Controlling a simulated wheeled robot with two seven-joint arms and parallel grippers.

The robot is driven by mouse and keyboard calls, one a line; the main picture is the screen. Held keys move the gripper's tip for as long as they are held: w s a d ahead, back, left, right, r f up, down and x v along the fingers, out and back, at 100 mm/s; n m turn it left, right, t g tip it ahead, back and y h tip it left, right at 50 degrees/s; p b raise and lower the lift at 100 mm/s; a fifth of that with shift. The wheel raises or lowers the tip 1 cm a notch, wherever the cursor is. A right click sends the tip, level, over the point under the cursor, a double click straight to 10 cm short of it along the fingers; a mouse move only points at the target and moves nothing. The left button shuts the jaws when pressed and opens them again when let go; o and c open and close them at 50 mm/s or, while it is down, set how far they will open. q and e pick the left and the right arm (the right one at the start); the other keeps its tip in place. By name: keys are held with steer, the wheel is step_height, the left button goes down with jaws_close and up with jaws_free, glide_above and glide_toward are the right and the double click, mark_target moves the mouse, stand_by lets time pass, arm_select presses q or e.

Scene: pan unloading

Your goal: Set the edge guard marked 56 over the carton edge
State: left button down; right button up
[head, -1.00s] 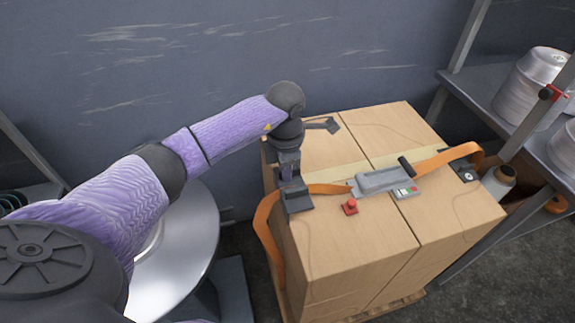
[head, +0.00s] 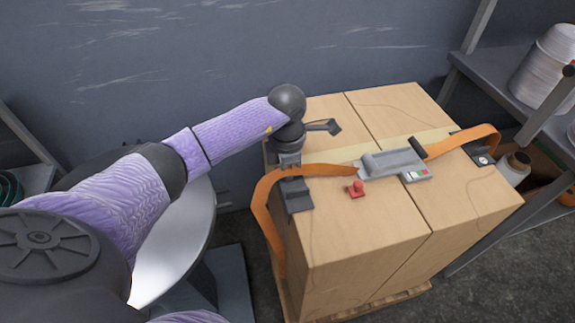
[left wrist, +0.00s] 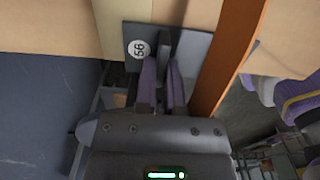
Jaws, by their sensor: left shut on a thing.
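The dark grey edge guard (head: 298,196) is at the left top edge of the cartons (head: 365,235), beside the orange strap (head: 262,215). In the left wrist view the guard (left wrist: 132,35) shows a round white label reading 56. My left gripper (head: 290,163) is shut on the guard; its two fingers (left wrist: 163,75) are close together on it. The strap (left wrist: 228,60) runs beside the guard there and bows out past the carton edge in the head view. I cannot tell whether the guard touches the carton. My right gripper is not in view.
A grey strap buckle (head: 392,162) lies on the carton top, with a red knob (head: 356,188) near it. Another dark guard (head: 482,157) is at the right carton edge by the strap. A shelf (head: 492,84) with a large container (head: 548,72) stands at right.

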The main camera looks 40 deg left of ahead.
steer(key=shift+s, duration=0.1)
arm_select(q)
steer(key=c, duration=0.8)
jaws_free()
steer(key=shift+o, duration=0.7)
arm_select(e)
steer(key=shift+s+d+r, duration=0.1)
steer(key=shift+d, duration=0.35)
